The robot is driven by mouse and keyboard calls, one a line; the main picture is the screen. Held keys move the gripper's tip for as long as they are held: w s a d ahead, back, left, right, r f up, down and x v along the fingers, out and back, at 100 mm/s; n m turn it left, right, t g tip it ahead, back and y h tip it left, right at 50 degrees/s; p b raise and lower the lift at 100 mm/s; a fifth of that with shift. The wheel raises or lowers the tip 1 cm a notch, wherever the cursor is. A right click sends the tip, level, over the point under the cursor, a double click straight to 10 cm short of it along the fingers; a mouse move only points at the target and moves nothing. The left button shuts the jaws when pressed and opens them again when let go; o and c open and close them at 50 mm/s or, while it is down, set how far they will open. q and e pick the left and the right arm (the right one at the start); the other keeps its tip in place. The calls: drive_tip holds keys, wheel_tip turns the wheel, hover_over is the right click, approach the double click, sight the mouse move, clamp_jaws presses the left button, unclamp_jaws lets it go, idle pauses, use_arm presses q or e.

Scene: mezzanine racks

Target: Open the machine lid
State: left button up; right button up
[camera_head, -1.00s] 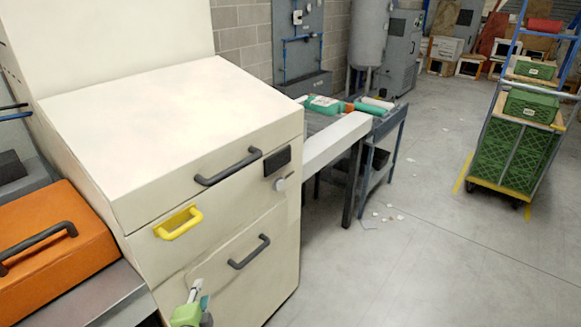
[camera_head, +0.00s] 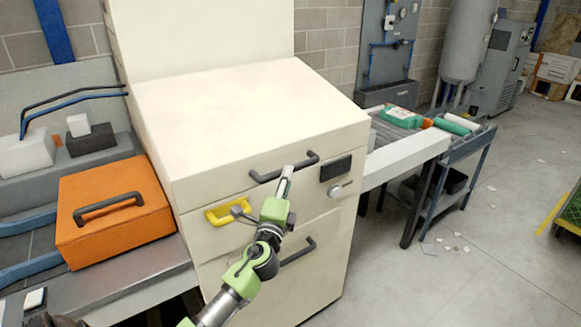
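The cream machine (camera_head: 255,115) stands in the middle with a wide, sloping top that looks closed. A dark bar handle (camera_head: 264,178) is on its upper front edge. A yellow handle (camera_head: 228,213) sits lower left, and another dark handle (camera_head: 308,247) is on the lower front panel. My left gripper (camera_head: 287,172) reaches up from below, its pale tip at the dark upper handle and overlapping it in view. I cannot tell whether it touches the handle or how far its fingers are apart. My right gripper is not in view.
An orange box (camera_head: 115,215) with a dark handle is on the bench at left. A dark panel (camera_head: 336,168) and a knob (camera_head: 335,191) are right of the upper handle. A side table (camera_head: 420,150) adjoins the machine at right.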

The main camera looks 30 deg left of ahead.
use_arm(q)
drive_tip(key=shift+x, duration=2.35)
drive_tip(key=shift+f, duration=0.1)
clamp_jaws()
